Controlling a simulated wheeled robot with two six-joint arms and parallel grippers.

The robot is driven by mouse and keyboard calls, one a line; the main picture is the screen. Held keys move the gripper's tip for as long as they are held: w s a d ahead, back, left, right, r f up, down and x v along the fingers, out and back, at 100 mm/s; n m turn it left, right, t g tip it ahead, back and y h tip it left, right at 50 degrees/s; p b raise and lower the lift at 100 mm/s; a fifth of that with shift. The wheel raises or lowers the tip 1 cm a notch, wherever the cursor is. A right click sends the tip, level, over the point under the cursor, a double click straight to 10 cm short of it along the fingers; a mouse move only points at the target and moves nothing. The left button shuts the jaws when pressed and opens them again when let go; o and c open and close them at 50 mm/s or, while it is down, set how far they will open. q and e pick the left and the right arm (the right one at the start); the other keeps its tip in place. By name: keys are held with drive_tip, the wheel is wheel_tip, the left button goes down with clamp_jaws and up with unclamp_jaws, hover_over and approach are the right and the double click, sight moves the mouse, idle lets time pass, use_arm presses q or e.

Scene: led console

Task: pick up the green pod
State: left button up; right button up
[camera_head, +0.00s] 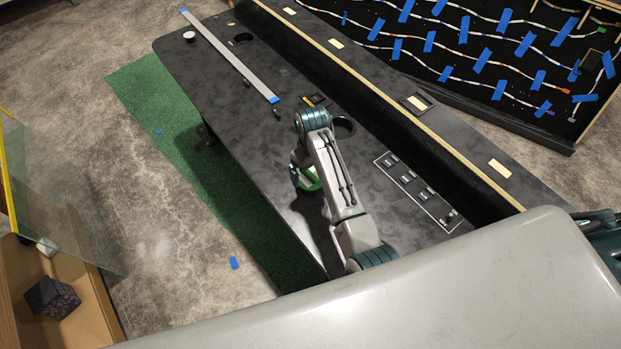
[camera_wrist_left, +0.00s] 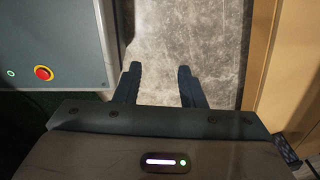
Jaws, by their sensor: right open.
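A round green and white thing (camera_head: 309,181), which looks like the green pod, shows at the near side of the dark desk in the head view. My right arm hides part of it. My right gripper (camera_head: 299,176) is open and sits close to it, mostly hidden by the arm; I cannot tell whether they touch. My left gripper (camera_wrist_left: 160,84) is open in the left wrist view, with nothing between its fingers and concrete floor beyond.
A grey box with a red button (camera_wrist_left: 44,73) stands left in the left wrist view.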

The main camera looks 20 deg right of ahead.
sight(311, 173)
drive_tip(key=shift+f, duration=0.3)
wheel_tip(311, 173, down, 4)
drive_tip(key=shift+w+a+f+p, duration=0.15)
drive_tip(key=shift+f+p, duration=0.05)
drive_tip(key=shift+p, duration=0.9)
drive_tip(key=shift+f, duration=0.4)
drive_tip(key=shift+c, duration=0.2)
drive_tip(key=c, duration=0.9)
use_arm(q)
drive_tip(key=shift+w+d+r, duration=0.15)
drive_tip(key=shift+w+r, duration=0.25)
drive_tip(key=shift+r, duration=0.2)
drive_tip(key=shift+w+d+r, duration=0.15)
drive_tip(key=shift+w+r, duration=0.2)
drive_tip(key=shift+r, duration=0.25)
use_arm(e)
drive_tip(key=shift+o, duration=0.2)
use_arm(q)
drive_tip(key=shift+r, duration=0.2)
use_arm(e)
drive_tip(key=shift+r, duration=0.2)
